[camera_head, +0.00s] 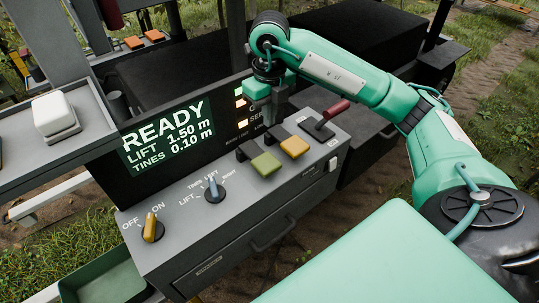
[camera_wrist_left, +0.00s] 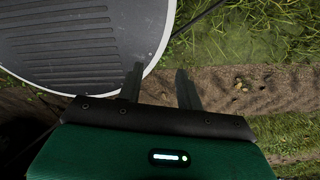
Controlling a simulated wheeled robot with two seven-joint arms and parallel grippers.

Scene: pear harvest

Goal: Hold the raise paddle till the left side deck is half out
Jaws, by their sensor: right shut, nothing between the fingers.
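The control console (camera_head: 225,235) has a green paddle (camera_head: 265,163) and a yellow paddle (camera_head: 294,147) side by side; I cannot tell from any label which one raises. My right gripper (camera_head: 268,122) is shut and empty, pointing down behind the paddles, near the display's right edge. Whether it touches anything is unclear. The display (camera_head: 165,138) reads READY, LIFT 1.50 m, TINES 0.10 m. My left gripper (camera_wrist_left: 158,68) is open and empty. I cannot make out the left side deck.
A yellow OFF/ON knob (camera_head: 151,228) sits at the console's front left, turned toward ON. A red-handled lever (camera_head: 331,111) stands right of the paddles. A grey shelf (camera_head: 90,118) with a white block (camera_head: 54,115) is at the left. Grass and soil surround the machine.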

